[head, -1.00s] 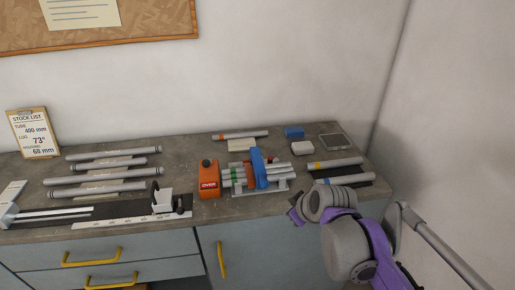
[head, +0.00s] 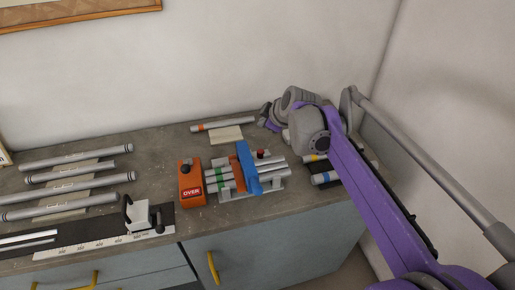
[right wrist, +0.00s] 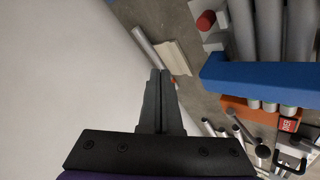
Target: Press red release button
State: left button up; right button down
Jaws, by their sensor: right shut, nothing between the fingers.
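The red button (head: 262,154) shows as a small red spot behind the blue clamp bar (head: 247,170) of the tube jig. In the right wrist view the button (right wrist: 206,20) is a red cylinder on a pale block at the top, right of my fingers. My right gripper (right wrist: 160,73) is shut and empty, its fingertips pointing up the picture and apart from the button. In the head view my right gripper (head: 264,114) is above the back of the bench, behind and near the jig; its fingers are partly hidden. My left gripper is not in view.
An orange box (head: 191,184) with a black knob stands left of the jig. A tube with an orange band (head: 222,124) lies behind it on a pale pad. More tubes (head: 80,157) and a measuring rail (head: 90,240) lie left. Walls close the back and right.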

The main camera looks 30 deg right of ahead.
jog(key=shift+s, duration=0.1)
jog(key=shift+f, duration=0.1)
jog(key=b, duration=0.6)
send_over(263, 153)
notch_tip(263, 153, down, 7)
jog(key=shift+r, duration=0.2)
jog(key=shift+f+b, duration=0.4)
jog(key=shift+f, duration=0.65)
dwell(0.7)
jog(key=shift+f, duration=0.4)
